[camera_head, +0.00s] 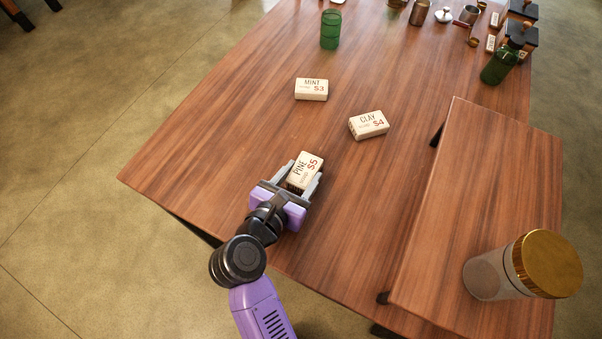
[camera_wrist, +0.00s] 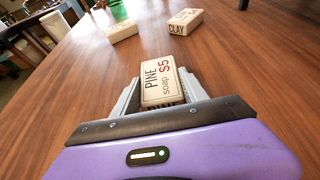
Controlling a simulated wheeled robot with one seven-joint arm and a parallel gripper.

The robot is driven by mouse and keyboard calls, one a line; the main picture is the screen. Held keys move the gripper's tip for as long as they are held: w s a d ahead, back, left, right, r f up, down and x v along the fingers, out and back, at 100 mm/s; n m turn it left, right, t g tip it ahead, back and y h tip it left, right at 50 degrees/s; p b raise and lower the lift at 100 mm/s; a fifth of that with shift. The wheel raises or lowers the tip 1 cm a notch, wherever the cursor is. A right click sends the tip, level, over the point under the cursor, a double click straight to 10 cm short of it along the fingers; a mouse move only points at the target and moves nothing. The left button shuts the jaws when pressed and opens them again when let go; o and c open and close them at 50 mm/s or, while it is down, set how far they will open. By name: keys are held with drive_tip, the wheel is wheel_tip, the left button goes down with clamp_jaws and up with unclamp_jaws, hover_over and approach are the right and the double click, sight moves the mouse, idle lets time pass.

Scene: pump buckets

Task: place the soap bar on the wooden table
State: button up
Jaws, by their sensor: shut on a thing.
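A cream soap bar marked PINE $5 (camera_head: 309,166) is between the fingers of my gripper (camera_head: 304,178), low over the front part of the wooden table (camera_head: 210,150). In the wrist view the same soap bar (camera_wrist: 160,82) sits between the two grey fingers (camera_wrist: 160,95), label up. My gripper is shut on it. I cannot tell whether its underside touches the table. Two more soap bars lie flat beyond it: one marked MINT (camera_head: 311,89) and one marked CLAY (camera_head: 368,124).
A raised wooden shelf (camera_head: 470,200) stands on the right, with a gold-lidded jar (camera_head: 520,266) on it. A green glass (camera_head: 330,30), a green bottle (camera_head: 500,64) and several small metal items are at the back. The table's left side is clear.

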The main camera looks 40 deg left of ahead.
drive_tip(key=shift+r, duration=0.1)
drive_tip(key=o, duration=1.5)
drive_tip(key=shift+f, duration=0.2)
drive_tip(key=shift+r, duration=0.1)
drive_tip(key=shift+s+r, duration=0.1)
drive_tip(key=shift+r, duration=0.05)
drive_tip(key=v, duration=1.1)
drive_tip(key=shift+s+d+r, duration=0.1)
drive_tip(key=shift+s+d, duration=0.05)
drive_tip(key=shift+s, duration=0.25)
